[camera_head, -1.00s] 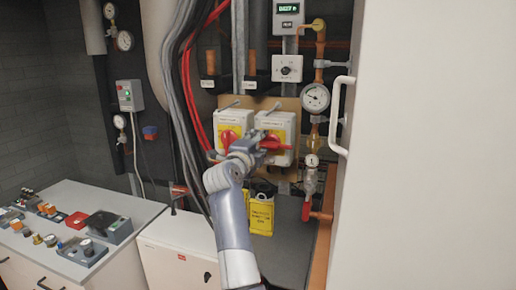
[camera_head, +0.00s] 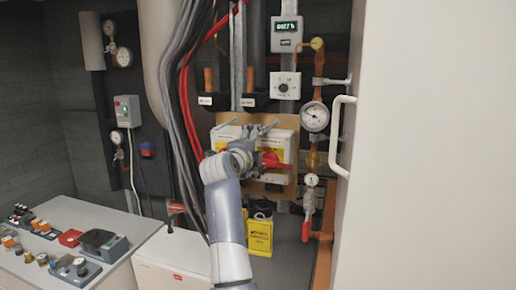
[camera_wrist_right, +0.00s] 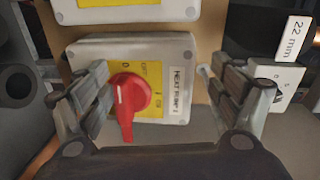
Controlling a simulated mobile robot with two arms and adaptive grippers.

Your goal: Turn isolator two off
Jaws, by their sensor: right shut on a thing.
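Two white isolators with yellow faces and red handles hang side by side on the wall board. The right isolator (camera_head: 287,143) is partly hidden by my right gripper (camera_head: 262,138); the left isolator (camera_head: 222,134) is mostly hidden. In the right wrist view, the fingers stand at opposite sides of the right isolator (camera_wrist_right: 150,47), with its red handle (camera_wrist_right: 127,100) between them. The gripper is shut on this isolator, though finger contact is hard to see. The handle lies in line with the 0 mark. My left gripper is out of view.
A pressure gauge (camera_head: 315,117) and pipe with a red valve lever (camera_head: 306,230) stand at the right. A white cabinet door handle (camera_head: 341,125) juts out. Cables (camera_head: 185,100) run at left.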

